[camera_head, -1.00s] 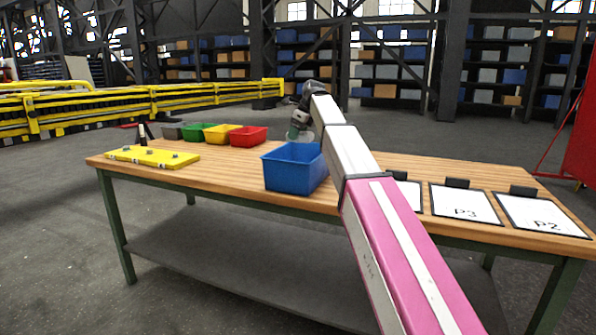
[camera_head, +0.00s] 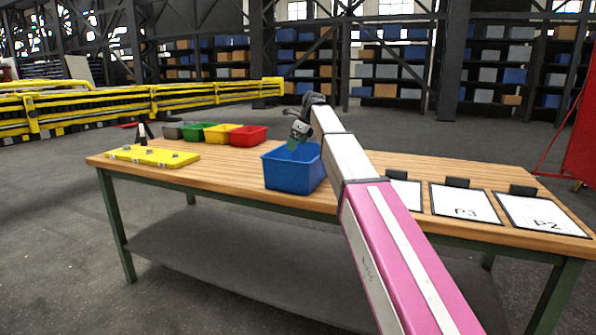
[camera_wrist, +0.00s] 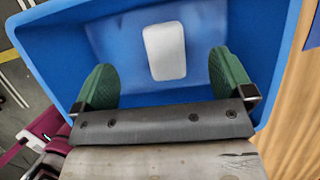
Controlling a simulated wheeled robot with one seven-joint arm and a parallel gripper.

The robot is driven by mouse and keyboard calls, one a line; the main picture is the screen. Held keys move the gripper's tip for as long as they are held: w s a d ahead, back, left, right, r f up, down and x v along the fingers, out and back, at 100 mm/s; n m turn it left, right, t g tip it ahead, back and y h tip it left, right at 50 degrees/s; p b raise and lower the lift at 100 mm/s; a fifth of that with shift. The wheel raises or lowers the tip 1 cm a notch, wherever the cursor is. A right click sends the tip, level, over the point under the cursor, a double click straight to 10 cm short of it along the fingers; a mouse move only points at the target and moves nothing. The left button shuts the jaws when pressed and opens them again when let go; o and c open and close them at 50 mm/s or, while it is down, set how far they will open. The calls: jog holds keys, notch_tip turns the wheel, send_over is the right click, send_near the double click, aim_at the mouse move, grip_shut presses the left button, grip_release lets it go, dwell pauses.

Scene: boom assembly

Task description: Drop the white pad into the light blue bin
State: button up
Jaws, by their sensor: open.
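The bin (camera_head: 293,174) is blue and stands on the wooden table near its front edge, left of my arm in the head view. In the wrist view the bin (camera_wrist: 55,50) fills most of the picture. The white pad (camera_wrist: 165,50), a rounded rectangle, shows inside the bin, beyond my fingertips and apart from both. My gripper (camera_wrist: 163,75) is open, with its two green fingers spread over the bin. In the head view my gripper (camera_head: 297,141) hangs over the bin's opening, tilted down. The pad is hidden there by the bin wall.
Red (camera_head: 248,136), yellow (camera_head: 221,134) and green (camera_head: 195,132) bins and a grey one stand behind at the left. A yellow plate (camera_head: 152,156) lies at the table's left end. Framed white sheets (camera_head: 465,204) lie along the right side. The table between plate and blue bin is clear.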

jog(key=v, duration=1)
jog(key=shift+d+r, duration=0.15)
jog(key=shift+r, duration=0.2)
jog(key=shift+s, duration=0.1)
